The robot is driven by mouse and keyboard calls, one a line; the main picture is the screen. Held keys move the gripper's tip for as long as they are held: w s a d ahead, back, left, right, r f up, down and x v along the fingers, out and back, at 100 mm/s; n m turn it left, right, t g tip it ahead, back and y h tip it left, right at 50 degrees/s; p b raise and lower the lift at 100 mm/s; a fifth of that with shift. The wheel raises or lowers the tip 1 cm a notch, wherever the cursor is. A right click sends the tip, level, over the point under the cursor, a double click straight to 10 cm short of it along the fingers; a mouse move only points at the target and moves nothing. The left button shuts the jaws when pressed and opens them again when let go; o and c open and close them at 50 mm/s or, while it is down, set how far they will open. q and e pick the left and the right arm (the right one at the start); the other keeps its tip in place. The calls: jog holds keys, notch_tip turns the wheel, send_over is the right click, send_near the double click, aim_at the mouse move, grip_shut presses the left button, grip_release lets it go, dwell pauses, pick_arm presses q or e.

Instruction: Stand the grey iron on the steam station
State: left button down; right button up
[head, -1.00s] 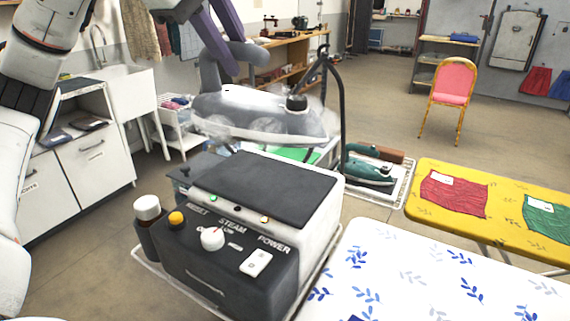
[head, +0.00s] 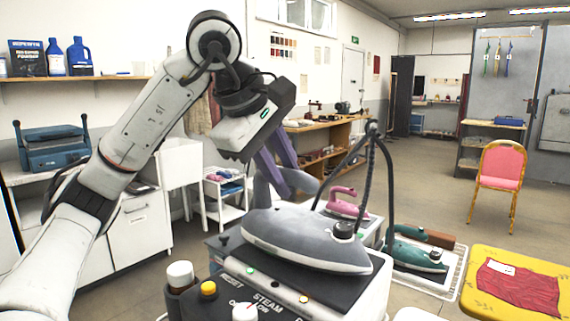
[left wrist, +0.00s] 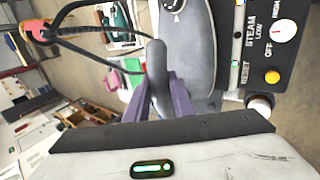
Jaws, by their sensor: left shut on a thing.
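The grey iron (head: 300,238) is in my left gripper (head: 290,182), whose purple fingers are shut on its handle from above. In the left wrist view the handle (left wrist: 157,68) sits between the fingers (left wrist: 160,98). The iron is roughly level over the dark top of the steam station (head: 376,290), its sole close to that top; I cannot tell whether they touch. The station's knobs and labels show in front, and its control panel (left wrist: 262,58) also shows in the left wrist view. My right gripper is out of view.
A pink iron (head: 344,203) stands behind the station. A green iron (head: 415,256) is on a white tray right of it. A dark hose arches beside the grey iron. A yellow board (head: 500,262) with a red cloth (head: 520,288) is at right.

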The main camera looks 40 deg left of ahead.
pick_arm(q)
jog(key=shift+f, duration=0.35)
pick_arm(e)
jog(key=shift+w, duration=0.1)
pick_arm(q)
jog(key=shift+f, duration=0.1)
jog(key=c, duration=1.5)
grip_release()
jog(key=shift+c, duration=0.2)
jog(key=shift+f, duration=0.1)
jog(key=p+v, duration=0.6)
jog(key=v, duration=0.6)
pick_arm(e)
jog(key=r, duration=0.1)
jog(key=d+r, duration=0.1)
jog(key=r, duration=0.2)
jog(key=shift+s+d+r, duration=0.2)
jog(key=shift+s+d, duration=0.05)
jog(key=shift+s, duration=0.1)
